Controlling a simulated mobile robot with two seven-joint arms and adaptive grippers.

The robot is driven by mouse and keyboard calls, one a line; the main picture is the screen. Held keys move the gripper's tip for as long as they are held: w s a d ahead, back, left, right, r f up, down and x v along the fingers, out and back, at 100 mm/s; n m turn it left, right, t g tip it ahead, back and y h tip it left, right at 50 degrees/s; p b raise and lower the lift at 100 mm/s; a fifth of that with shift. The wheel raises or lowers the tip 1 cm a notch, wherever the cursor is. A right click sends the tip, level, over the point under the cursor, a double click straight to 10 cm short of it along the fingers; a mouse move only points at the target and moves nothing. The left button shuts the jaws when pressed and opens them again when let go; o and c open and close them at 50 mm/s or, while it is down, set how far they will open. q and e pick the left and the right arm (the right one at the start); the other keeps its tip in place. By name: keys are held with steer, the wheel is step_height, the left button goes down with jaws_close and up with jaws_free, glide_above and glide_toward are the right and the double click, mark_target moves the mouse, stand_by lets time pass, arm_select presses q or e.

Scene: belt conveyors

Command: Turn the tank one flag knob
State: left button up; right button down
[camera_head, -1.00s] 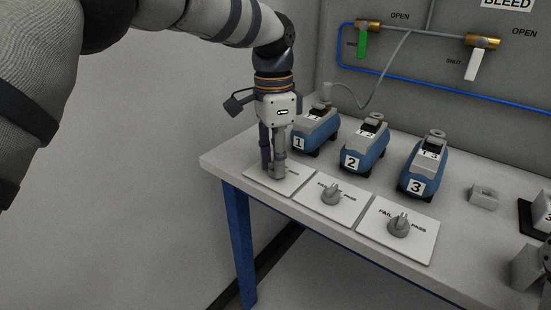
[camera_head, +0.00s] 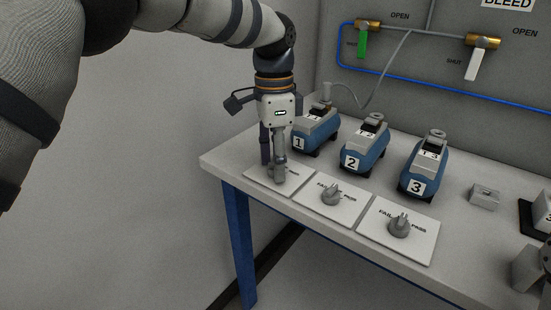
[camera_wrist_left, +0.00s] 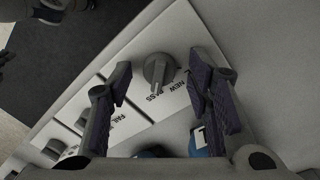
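The tank one flag knob (camera_wrist_left: 158,70) is a round grey knob with a raised bar, on a white plate (camera_wrist_left: 182,28) with partly hidden lettering. In the left wrist view it lies ahead, between my spread left fingers, with clear gaps on both sides. My left gripper (camera_head: 273,164) is open and points down over this plate, in front of the blue tank unit 1 (camera_head: 316,137). In the head view a finger partly hides the knob (camera_head: 277,175). The bar's exact setting is hard to read.
Plates with grey knobs (camera_head: 331,194) (camera_head: 399,226) marked FAIL and PASS sit to the right. Blue units 2 (camera_head: 362,147) and 3 (camera_head: 424,172) stand behind them. A grey block (camera_head: 484,197) sits farther right. The table's (camera_head: 217,163) left edge is close to the gripper.

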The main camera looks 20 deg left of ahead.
arm_select(q)
step_height(320, 180, up, 12)
steer(key=shift+w+a, duration=0.2)
steer(key=shift+w, duration=0.1)
stand_by(0.3)
